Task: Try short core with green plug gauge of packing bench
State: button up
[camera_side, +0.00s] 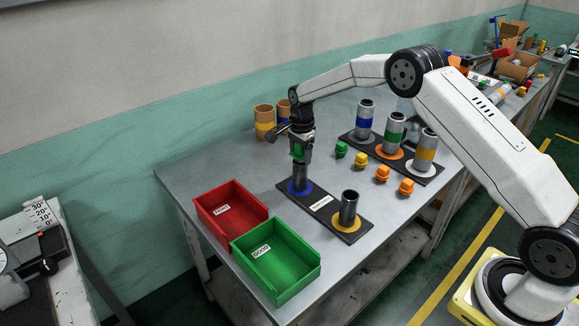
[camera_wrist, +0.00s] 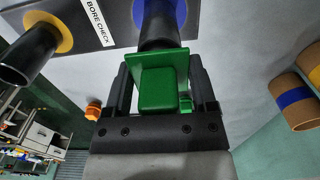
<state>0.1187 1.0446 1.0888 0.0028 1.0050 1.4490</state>
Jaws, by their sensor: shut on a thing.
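My gripper (camera_side: 300,146) points down over the bore check board (camera_side: 322,203) and is shut on the green plug gauge (camera_side: 298,154). In the wrist view the gauge's green block and square flange (camera_wrist: 158,88) sit between the fingers. A dark core (camera_side: 300,178) stands upright on the board's blue ring (camera_side: 300,188), directly below the gauge; it also shows in the wrist view (camera_wrist: 160,32). The flange appears at or near the core's top; I cannot tell whether the plug is inside. A second dark core (camera_side: 349,208) stands on the yellow ring (camera_side: 347,223), its mouth open.
A red bin (camera_side: 232,225) and a green bin (camera_side: 290,285) stand at front left. A rack (camera_side: 370,146) with banded grey cylinders is behind right. Green (camera_side: 341,149) and orange (camera_side: 383,173) plugs lie between. Brown banded cores (camera_side: 264,115) stand at the back.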

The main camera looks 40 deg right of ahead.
dwell(0.5)
jog(key=shift+r, duration=0.85)
jog(key=shift+r, duration=0.2)
jog(key=shift+r, duration=0.65)
jog(key=shift+f, duration=0.15)
jog(key=shift+f, duration=0.75)
